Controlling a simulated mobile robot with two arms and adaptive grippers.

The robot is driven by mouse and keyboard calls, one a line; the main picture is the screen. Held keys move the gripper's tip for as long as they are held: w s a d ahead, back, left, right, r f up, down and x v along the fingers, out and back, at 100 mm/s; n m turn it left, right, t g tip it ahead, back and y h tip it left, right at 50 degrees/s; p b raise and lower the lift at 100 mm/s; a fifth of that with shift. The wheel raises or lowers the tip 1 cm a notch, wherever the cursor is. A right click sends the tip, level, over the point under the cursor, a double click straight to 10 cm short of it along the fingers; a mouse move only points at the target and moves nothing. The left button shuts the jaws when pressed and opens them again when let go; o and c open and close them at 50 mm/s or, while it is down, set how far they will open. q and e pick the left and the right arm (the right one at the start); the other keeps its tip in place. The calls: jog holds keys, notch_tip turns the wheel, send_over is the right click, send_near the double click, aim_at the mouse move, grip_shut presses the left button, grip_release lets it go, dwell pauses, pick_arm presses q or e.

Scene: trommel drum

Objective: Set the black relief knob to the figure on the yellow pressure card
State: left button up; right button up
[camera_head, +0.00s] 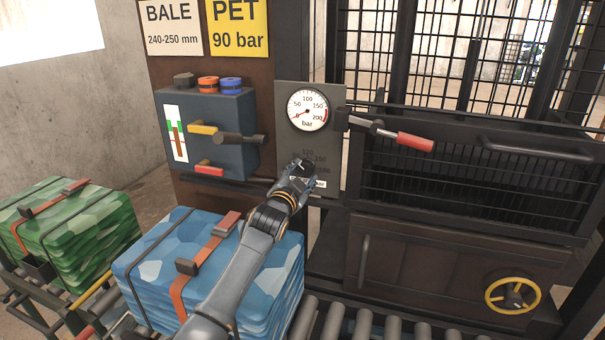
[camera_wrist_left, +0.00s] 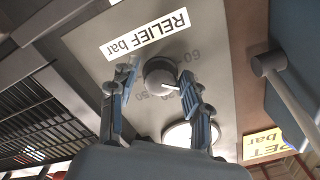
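The yellow pressure card (camera_head: 239,27) reads PET 90 bar; part of it shows upside down in the left wrist view (camera_wrist_left: 264,146). The black relief knob (camera_wrist_left: 157,72) is on a grey panel above the white RELIEF bar label (camera_wrist_left: 145,34), seen upside down. A white pointer mark shows on the knob, between partly hidden scale figures; the exact setting is not readable. My left gripper (camera_head: 301,169) is at the panel and hides most of the knob in the head view. In the wrist view its fingers (camera_wrist_left: 157,80) are open, one on each side of the knob. My right gripper is not seen.
A round gauge (camera_head: 307,109) is above the knob, its needle near the low end. A red-handled lever (camera_head: 415,141) sticks out at right. A blue-grey control box (camera_head: 222,125) with levers is at left. A blue bale (camera_head: 155,262) lies under my left arm.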

pick_arm(q)
jog(key=shift+r, duration=0.15)
jog(key=shift+s+a, duration=0.1)
jog(key=v, duration=1.1)
jog(key=shift+s, duration=0.35)
jog(key=shift+a, duration=0.1)
